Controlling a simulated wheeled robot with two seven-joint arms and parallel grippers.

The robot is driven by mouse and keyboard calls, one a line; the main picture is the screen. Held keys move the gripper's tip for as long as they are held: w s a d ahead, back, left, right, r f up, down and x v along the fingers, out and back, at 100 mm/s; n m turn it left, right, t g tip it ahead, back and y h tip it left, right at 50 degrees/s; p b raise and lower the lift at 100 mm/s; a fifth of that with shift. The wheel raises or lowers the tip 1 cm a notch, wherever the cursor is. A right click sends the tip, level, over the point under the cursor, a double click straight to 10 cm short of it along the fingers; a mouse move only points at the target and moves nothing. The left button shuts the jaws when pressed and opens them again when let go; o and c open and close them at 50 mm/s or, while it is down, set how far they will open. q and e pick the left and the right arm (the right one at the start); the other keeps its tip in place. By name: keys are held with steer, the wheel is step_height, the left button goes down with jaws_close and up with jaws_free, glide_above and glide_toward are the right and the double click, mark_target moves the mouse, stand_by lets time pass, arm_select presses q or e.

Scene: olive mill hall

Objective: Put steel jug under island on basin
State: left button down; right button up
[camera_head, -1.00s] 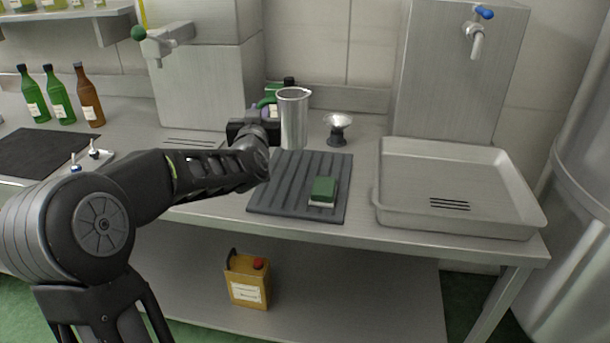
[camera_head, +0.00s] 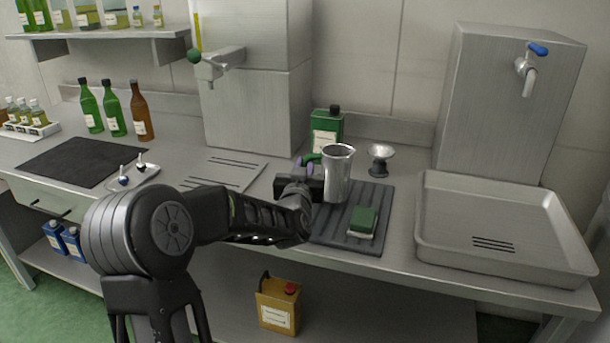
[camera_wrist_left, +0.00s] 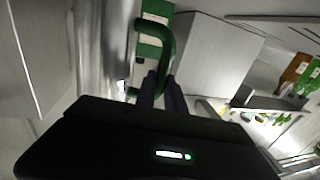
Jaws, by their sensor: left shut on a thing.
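The steel jug (camera_head: 338,176) is a tall cylinder with a green handle, upright at the back left of the dark ribbed mat in the head view. My left gripper (camera_head: 312,172) is at its left side, shut on the green handle. In the left wrist view the fingers (camera_wrist_left: 160,88) close on the green handle (camera_wrist_left: 168,50), with the jug's steel wall (camera_wrist_left: 103,50) beside it. I cannot tell whether the jug touches the mat. The steel basin (camera_head: 432,222) is at the right of the counter, with its floor empty. My right gripper is out of view.
A green sponge (camera_head: 363,221) lies on the ribbed mat (camera_head: 336,237). A small metal funnel-like piece (camera_head: 380,158) and a green can (camera_head: 326,131) stand behind. A blue-handled tap (camera_head: 530,75) hangs over the basin. A yellow can (camera_head: 278,305) is on the lower shelf.

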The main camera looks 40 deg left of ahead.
arm_select(q)
step_height(320, 180, down, 3)
steer(key=shift+r, duration=0.2)
steer(key=shift+f, duration=0.2)
steer(key=c, duration=1.4)
jaws_free()
steer(key=shift+r, duration=0.25)
steer(key=b+v, duration=0.1)
steer(key=v, duration=1.1)
steer(key=shift+b, duration=0.35)
steer(key=shift+o, duration=0.3)
steer(key=shift+f, duration=0.1)
